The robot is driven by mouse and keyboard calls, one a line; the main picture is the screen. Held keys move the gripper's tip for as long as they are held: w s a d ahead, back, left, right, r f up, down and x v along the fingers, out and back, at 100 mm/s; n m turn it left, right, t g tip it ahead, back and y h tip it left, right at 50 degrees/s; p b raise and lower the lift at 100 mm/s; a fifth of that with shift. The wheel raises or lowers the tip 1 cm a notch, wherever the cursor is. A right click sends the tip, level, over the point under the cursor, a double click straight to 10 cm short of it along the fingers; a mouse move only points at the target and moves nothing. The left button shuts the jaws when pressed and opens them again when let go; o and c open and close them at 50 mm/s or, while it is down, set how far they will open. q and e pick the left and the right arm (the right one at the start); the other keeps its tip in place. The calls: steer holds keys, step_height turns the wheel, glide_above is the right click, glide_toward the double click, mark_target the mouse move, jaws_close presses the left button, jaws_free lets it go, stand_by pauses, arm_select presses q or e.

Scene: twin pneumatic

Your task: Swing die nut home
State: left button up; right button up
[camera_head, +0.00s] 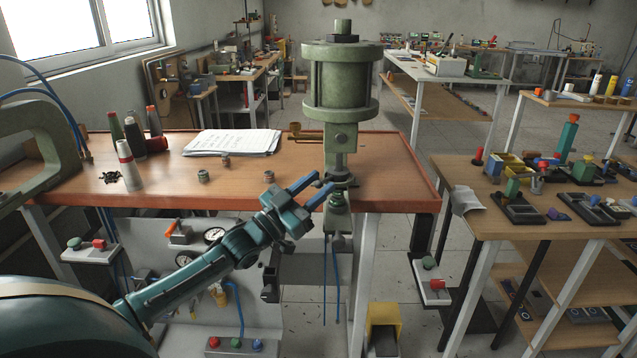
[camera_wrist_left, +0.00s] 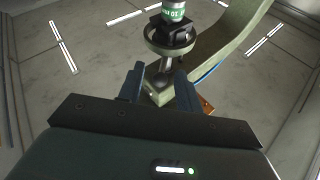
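The green pneumatic press (camera_head: 340,80) stands at the front edge of the orange-brown bench. Its ram ends low, above a small dark round part (camera_head: 340,174) that I take to be the die nut, though it is partly covered. My left gripper (camera_head: 326,182) reaches the press from the left. Its two fingers are apart, one on each side of the post in the wrist view, with no clear grip.
A green C-shaped frame (camera_head: 40,150) stands at far left. Button boxes (camera_head: 430,283) sit below. A second bench (camera_head: 480,215) is at right.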

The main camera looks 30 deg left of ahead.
arm_select(q)
steer(key=shift+w+d+r, duration=0.15)
steer(key=shift+w, duration=0.25)
jaws_close()
stand_by(0.4)
